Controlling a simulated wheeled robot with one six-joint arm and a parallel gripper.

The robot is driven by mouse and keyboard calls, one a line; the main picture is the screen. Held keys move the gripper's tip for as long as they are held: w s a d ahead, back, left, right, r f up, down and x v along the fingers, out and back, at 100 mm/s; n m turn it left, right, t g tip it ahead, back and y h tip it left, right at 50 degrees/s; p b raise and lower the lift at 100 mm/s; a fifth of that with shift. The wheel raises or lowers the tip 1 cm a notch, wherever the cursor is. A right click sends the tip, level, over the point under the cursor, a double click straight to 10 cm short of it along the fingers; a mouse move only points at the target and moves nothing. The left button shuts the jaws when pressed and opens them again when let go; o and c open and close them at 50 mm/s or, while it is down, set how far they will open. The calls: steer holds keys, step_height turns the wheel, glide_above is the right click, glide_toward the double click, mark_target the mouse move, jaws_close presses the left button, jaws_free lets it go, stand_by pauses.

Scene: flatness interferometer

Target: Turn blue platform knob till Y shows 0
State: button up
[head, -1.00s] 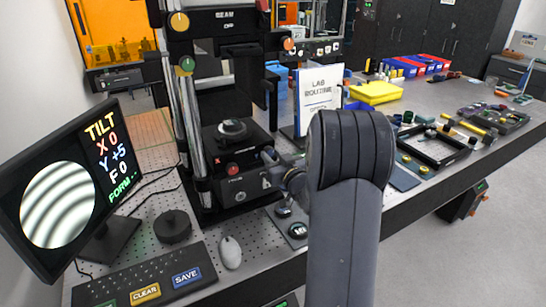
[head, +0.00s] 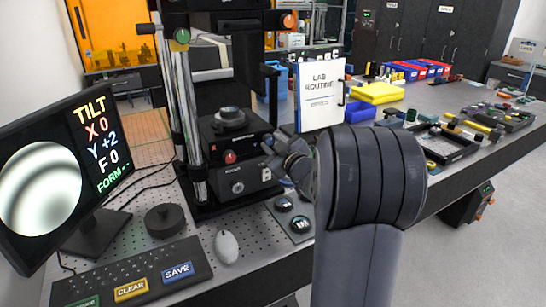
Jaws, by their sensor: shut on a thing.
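The monitor (head: 62,165) at the left shows X 0, Y +2 and F 0, with a few broad curved fringes in its round picture. The black platform (head: 236,180) of the instrument stands right of the steel columns, with a red knob (head: 230,157) on its front. My gripper (head: 272,150) is at the platform's right side, shut on the blue knob, which it mostly hides. My own grey arm covers the area to the right of it.
A keyboard with CLEAR and SAVE keys (head: 130,277), a mouse (head: 227,246) and a black puck (head: 165,221) lie on the bench in front. A lab routine sign (head: 321,96) stands behind my arm. Small parts on a pad (head: 293,220) lie near the gripper.

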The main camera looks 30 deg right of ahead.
steer(key=n+b, duration=0.4)
steer(key=n, duration=0.1)
steer(key=shift+b, duration=0.3)
steer(key=shift+n, duration=0.4)
steer(key=o, duration=1)
steer(key=shift+c, duration=0.2)
steer(key=s, duration=1.1)
steer(key=shift+d, duration=0.15)
steer(key=shift+w, duration=0.1)
stand_by(0.7)
